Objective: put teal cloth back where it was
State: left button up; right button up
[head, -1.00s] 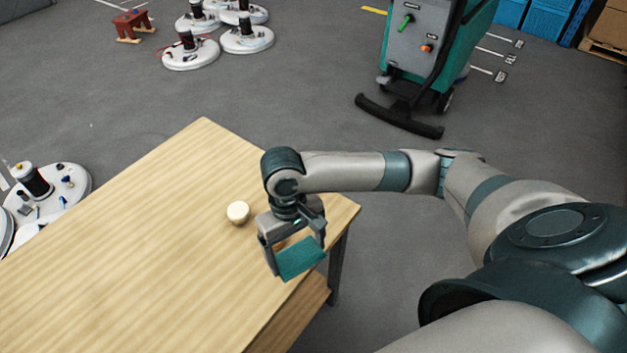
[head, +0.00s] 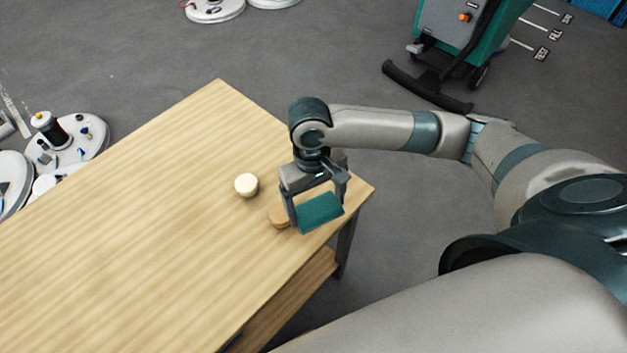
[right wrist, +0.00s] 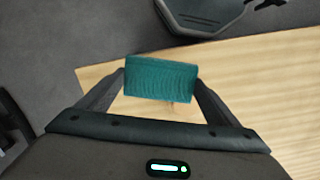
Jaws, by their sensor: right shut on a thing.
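The teal cloth (head: 320,213) is a small folded block held between the fingers of my right gripper (head: 318,208). In the head view it is over the near right corner of the wooden table (head: 170,200). The cloth also shows in the right wrist view (right wrist: 160,79), between the two fingertips, with the table top (right wrist: 262,85) behind it. The right gripper is shut on the cloth. Whether the cloth touches the table cannot be told for sure. My left gripper is not in view.
A cream round object (head: 246,185) stands on the table left of the gripper. An orange-tan round object (head: 279,216) is partly hidden beside the left finger. A teal scrubber machine (head: 455,35) stands on the floor beyond. The table's left part is clear.

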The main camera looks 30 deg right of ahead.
aim_at(332, 200)
jog(key=n, duration=0.1)
jog(key=d+n, duration=0.1)
jog(key=n, duration=0.1)
jog(key=r+n+p, duration=0.1)
jog(key=n, duration=0.1)
jog(key=shift+w+d+h, duration=0.15)
jog(key=shift+d+h, duration=0.15)
jog(key=shift+d, duration=0.1)
jog(key=n, duration=0.2)
jog(key=d+n, duration=0.1)
jog(key=d+r+n+p, duration=0.1)
jog(key=n, duration=0.1)
jog(key=shift+w+n+t+h, duration=0.1)
jog(key=shift+n+t+h, duration=0.2)
jog(key=d+n, duration=0.1)
jog(key=n, duration=0.2)
jog(key=d+r+n+p, duration=0.1)
jog(key=n, duration=0.3)
jog(key=d+r+n+t, duration=0.1)
jog(key=d+n, duration=0.1)
jog(key=n, duration=0.2)
jog(key=shift+w+d+r+p, duration=0.1)
jog(key=shift+w+r+p, duration=0.1)
jog(key=shift+p, duration=0.1)
jog(key=shift+w, duration=0.1)
